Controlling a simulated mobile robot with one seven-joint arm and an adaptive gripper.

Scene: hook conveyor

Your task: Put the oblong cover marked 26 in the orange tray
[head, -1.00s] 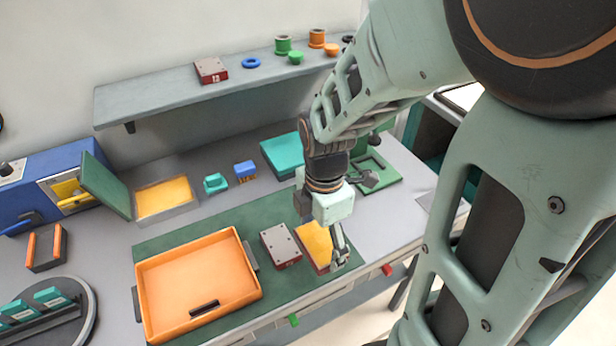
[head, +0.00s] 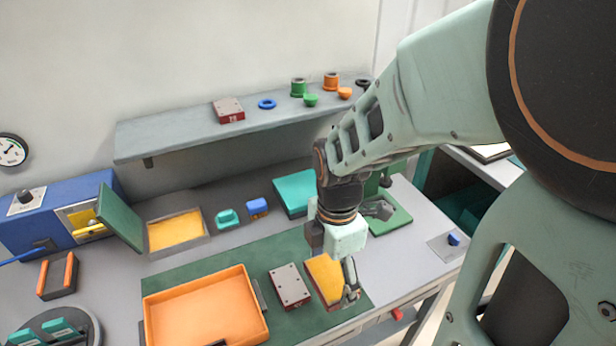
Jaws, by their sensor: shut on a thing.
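My gripper (head: 349,288) points down at the right end of the green mat, its near finger against the right side of an oblong yellow-topped piece with a reddish edge (head: 323,275). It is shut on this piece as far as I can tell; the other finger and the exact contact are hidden. No number 26 is legible on it. The orange tray (head: 205,302) is on the mat to the left, its visible floor bare except for a dark mark at the near edge. A grey-topped red block (head: 289,287) lies between the tray and my gripper.
A shelf (head: 180,137) at the back holds another grey-topped red block (head: 228,110), a blue ring (head: 267,104) and green and orange parts. A blue machine (head: 50,215) with an open green door stands at left. A teal block (head: 295,192) lies behind my gripper.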

